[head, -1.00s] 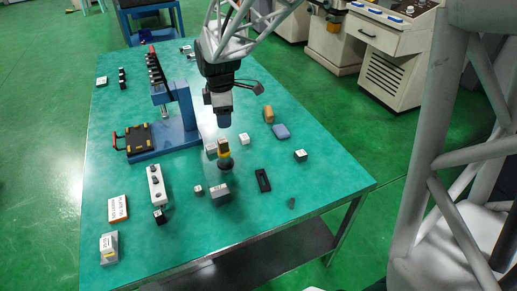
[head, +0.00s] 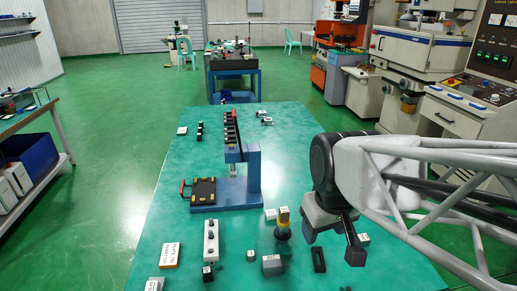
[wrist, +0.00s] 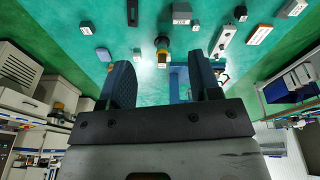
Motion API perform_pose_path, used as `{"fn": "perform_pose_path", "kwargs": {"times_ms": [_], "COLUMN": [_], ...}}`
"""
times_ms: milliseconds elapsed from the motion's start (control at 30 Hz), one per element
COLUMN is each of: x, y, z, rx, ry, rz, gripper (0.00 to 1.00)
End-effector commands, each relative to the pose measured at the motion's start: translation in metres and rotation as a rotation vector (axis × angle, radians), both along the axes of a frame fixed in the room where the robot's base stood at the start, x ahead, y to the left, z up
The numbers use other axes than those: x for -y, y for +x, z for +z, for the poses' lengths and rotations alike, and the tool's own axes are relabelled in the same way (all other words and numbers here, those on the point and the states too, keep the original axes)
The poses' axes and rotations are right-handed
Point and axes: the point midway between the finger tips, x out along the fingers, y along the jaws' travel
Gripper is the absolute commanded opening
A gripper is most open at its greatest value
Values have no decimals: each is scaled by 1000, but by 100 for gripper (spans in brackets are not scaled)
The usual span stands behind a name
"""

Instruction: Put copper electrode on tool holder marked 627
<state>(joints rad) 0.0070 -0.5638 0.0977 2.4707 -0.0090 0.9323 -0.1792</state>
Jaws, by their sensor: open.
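My gripper (head: 332,243) hangs above the right part of the green table in the head view. Its dark fingers stand apart in the wrist view (wrist: 162,82), with nothing between them. I cannot surely pick out the copper electrode. A piece with a yellow-tan top and dark round lower part (head: 283,222) stands left of my gripper; it also shows beyond the fingers in the wrist view (wrist: 163,48). Candidate holders are a grey block with a white label (head: 272,263) and a small labelled block (head: 251,254). I cannot read 627 on any of them.
A blue stand (head: 240,178) with a black rack and a yellow-dotted black plate (head: 203,192) stands mid-table. A grey bar with black knobs (head: 211,240), an orange-edged label block (head: 170,254) and a black slotted piece (head: 319,259) lie nearer. The table's left side is mostly clear.

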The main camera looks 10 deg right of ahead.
Motion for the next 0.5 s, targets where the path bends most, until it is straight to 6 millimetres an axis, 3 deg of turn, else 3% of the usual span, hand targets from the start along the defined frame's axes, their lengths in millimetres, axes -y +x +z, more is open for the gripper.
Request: {"fn": "perform_pose_path", "kwargs": {"times_ms": [200,500], "x": [0,0], "y": [-31,-39], "z": [-1,-3], "rx": [26,29], "ry": [32,41], "rz": [-151,-194], "gripper": [57,57]}}
